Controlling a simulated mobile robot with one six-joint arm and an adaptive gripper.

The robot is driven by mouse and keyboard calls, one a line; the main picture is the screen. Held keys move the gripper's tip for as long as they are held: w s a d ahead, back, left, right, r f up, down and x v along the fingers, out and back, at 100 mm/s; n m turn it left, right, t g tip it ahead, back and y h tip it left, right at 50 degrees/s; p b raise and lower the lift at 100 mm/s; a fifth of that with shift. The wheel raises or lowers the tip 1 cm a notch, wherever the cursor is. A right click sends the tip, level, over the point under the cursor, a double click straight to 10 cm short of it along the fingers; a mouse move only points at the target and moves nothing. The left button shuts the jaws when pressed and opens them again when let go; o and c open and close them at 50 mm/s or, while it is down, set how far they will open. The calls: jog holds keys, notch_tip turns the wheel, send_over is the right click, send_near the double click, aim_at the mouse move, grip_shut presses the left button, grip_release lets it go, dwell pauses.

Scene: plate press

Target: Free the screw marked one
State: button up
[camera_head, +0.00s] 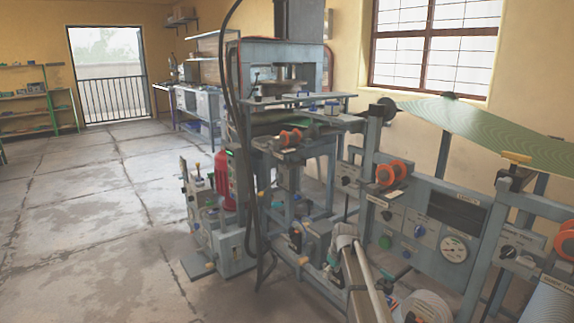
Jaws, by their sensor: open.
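The plate press (284,62) stands in the middle of the head view, a grey-blue frame with a flat bed beneath its ram. No screw with a readable mark "one" can be made out; the labels are too small. Orange-red round parts sit on the machine, one pair near the press bed (290,137) and one on the upright to the right (390,174). I cannot tell whether any is a screw.
A control panel (428,232) with knobs and a dial fills the right, below a green patterned sheet (470,120). A red extinguisher-like cylinder (224,180) stands left of the press. Dark cables hang in front of it. The floor (85,235) at left is clear.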

jog(key=s+d+f+m+g+h+b, duration=0.1)
jog(key=s+f+m+b, duration=0.2)
jog(key=s, duration=1.3)
jog(key=s+f+m+g+h+b, duration=0.1)
jog(key=s+f+m+b, duration=0.2)
jog(key=s, duration=1.3)
notch_tip(320, 180, up, 39)
jog(key=m+p, duration=0.1)
jog(key=p, duration=3.8)
jog(key=shift+w, duration=0.45)
jog(key=shift+f, duration=0.15)
